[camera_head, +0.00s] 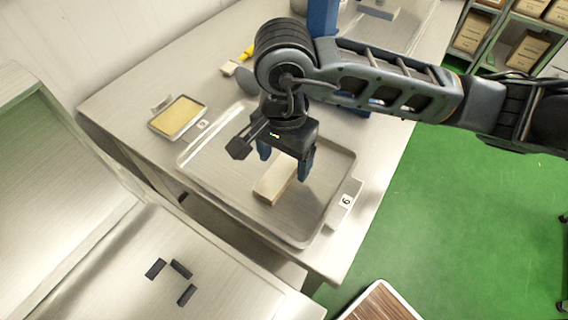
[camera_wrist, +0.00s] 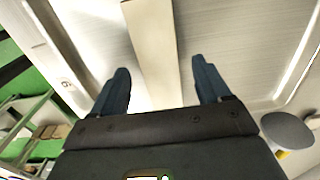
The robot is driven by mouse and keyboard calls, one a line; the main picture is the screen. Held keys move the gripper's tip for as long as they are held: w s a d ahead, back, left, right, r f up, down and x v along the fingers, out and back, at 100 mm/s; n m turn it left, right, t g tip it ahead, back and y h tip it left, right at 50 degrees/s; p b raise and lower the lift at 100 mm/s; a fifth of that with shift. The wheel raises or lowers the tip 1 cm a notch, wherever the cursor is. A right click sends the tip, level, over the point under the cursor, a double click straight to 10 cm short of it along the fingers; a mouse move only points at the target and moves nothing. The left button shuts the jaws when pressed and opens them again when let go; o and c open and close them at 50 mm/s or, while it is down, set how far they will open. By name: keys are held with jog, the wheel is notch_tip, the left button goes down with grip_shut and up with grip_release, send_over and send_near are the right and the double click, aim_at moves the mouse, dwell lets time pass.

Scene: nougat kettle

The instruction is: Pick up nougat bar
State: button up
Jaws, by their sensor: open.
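The nougat bar (camera_head: 272,184) is a pale, cream-coloured block lying on a metal tray (camera_head: 318,224) on the steel table. My gripper (camera_head: 285,160) hangs above the tray, over the bar, pointing down with its blue fingers apart. In the wrist view the bar (camera_wrist: 155,55) runs lengthwise between the two open fingertips of my gripper (camera_wrist: 162,78), with a gap on each side. Nothing is held. The bar's near end is hidden behind the gripper body in the wrist view.
A small tray with a yellow slab (camera_head: 178,118) stands left of the large tray. A yellow-handled brush (camera_head: 240,62) lies behind. A tag marked 6 (camera_head: 345,203) sits at the tray's right edge. Dark pieces (camera_head: 180,268) lie on the front-left steel surface. The green floor is open at right.

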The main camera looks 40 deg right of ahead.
jog(key=shift+f, duration=0.6)
jog(key=shift+c, duration=0.3)
jog(key=c, duration=1.2)
